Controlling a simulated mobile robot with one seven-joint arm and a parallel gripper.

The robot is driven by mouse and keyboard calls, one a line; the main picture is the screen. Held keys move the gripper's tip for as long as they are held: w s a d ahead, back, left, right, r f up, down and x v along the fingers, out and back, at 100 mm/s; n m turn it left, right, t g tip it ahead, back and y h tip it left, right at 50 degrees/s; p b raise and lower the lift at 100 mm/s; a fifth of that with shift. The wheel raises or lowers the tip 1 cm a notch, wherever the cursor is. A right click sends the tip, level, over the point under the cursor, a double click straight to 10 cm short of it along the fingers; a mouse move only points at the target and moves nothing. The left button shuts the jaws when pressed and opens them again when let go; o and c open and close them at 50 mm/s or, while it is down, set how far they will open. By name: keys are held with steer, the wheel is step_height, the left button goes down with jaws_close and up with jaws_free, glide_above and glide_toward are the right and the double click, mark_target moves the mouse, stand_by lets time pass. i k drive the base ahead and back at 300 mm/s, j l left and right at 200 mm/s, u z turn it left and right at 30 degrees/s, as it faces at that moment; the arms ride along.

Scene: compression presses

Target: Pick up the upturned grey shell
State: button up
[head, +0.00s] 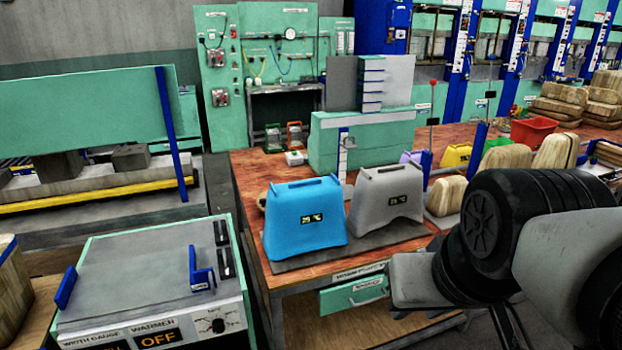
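A grey shell (384,200) stands on a dark flat plate (295,264) near the front of the red-brown workbench. It has a small display on its side, a raised bar along its top and an arched lower edge. A blue shell (300,226) of similar form stands close to its left, with its display reading 29 °C. My arm enters from the right, in front of the bench. A light grey block at its end, perhaps my gripper (414,279), is in front of and below the grey shell, apart from it. No fingers can be made out.
A green press block (345,148) stands behind the shells. Wooden blocks (446,195) and a red bin (532,130) are to the right. A green drawer (353,293) is under the bench edge. A warmer (145,280) marked OFF stands at front left.

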mark_target(380, 196)
steer(key=i+l, duration=0.1)
steer(key=l, duration=0.35)
steer(key=i+l, duration=0.15)
steer(key=l, duration=0.25)
steer(key=i+l+u, duration=0.1)
steer(key=l, duration=0.35)
steer(key=i+u, duration=0.1)
steer(key=i, duration=0.55)
steer(key=i+l+u, duration=0.1)
steer(key=i, duration=0.5)
steer(key=l, duration=0.1)
